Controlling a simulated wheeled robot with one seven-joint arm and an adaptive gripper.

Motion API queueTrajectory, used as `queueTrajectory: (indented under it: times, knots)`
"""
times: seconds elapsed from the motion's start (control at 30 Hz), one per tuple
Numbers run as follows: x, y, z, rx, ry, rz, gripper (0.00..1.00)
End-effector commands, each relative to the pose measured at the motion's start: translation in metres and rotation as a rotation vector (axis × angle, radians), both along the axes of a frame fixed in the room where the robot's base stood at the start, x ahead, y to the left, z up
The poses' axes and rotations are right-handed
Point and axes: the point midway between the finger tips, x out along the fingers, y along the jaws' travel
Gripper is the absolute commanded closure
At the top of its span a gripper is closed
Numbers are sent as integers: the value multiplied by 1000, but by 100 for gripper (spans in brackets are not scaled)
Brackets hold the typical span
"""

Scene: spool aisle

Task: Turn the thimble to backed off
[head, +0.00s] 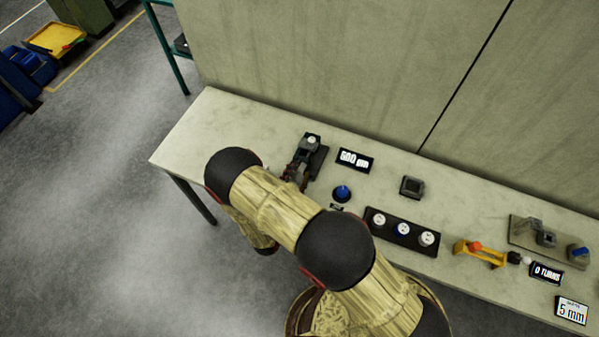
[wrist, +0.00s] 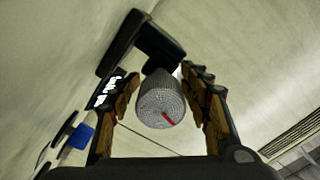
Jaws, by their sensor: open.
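The thimble (wrist: 161,103) is a grey knurled cylinder with a red mark on its end face, in the middle of the wrist view. It sits on a dark frame (wrist: 145,38), which also shows at the back of the bench in the head view (head: 317,160). My gripper (wrist: 163,82) is open, with one finger on each side of the thimble and a gap showing towards the right finger. In the head view my gripper (head: 297,174) is at the frame, and the thimble cannot be made out there. A display (head: 355,160) beside it reads about 500 µm.
A blue knob (head: 342,193) stands close to the right of my gripper. Farther right are a black panel with three round knobs (head: 385,238), a small dark block (head: 411,187) and a yellow lever piece (head: 470,252). The left end of the bench (head: 205,125) is clear.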

Motion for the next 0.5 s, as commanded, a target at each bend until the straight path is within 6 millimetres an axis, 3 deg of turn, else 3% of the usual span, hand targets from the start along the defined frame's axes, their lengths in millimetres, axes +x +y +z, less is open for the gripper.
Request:
queueTrajectory:
  times: [0.37,0.5]
  knots:
    - [-1,1,1,0,-1,0,48]
    - [-11,5,1,0,-1,2,48]
